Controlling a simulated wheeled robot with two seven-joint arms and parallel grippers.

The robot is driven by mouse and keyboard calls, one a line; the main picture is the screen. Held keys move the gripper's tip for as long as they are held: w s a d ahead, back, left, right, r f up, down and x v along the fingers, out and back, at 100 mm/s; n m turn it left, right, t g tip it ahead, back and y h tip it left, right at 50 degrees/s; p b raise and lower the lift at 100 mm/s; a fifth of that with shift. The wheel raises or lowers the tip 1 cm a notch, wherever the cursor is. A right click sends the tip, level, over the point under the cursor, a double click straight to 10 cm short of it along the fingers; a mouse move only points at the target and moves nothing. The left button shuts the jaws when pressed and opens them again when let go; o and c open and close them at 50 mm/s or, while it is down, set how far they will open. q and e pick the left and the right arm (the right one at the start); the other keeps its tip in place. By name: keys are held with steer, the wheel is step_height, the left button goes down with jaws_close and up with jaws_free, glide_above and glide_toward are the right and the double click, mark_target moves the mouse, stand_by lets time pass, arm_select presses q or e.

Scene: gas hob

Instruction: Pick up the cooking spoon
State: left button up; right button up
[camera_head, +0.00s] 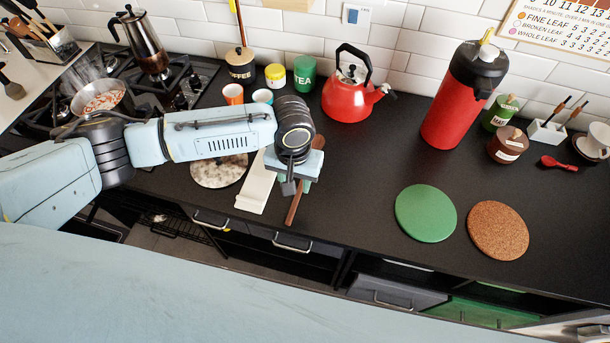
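A long brown wooden utensil, which looks like the cooking spoon (293,209), lies slantwise near the counter's front edge. Its middle is hidden under my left gripper, and I cannot make out a bowl end. My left gripper (289,187) points down over it, next to a white board-like piece (256,187). The wrist hides most of the fingers, so I cannot tell whether they are open or shut, or touching the spoon. My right gripper is not in view.
A red kettle (350,97) stands behind the gripper. A red flask (453,108), green disc (425,213) and cork disc (498,230) are to the right. A round speckled mat (216,174) lies left, partly under my arm. The counter between kettle and green disc is clear.

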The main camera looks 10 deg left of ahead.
mark_target(295, 202)
arm_select(q)
step_height(295, 202, down, 8)
steer(key=shift+s+f+b, duration=0.1)
steer(key=shift+b, duration=0.35)
jaws_close()
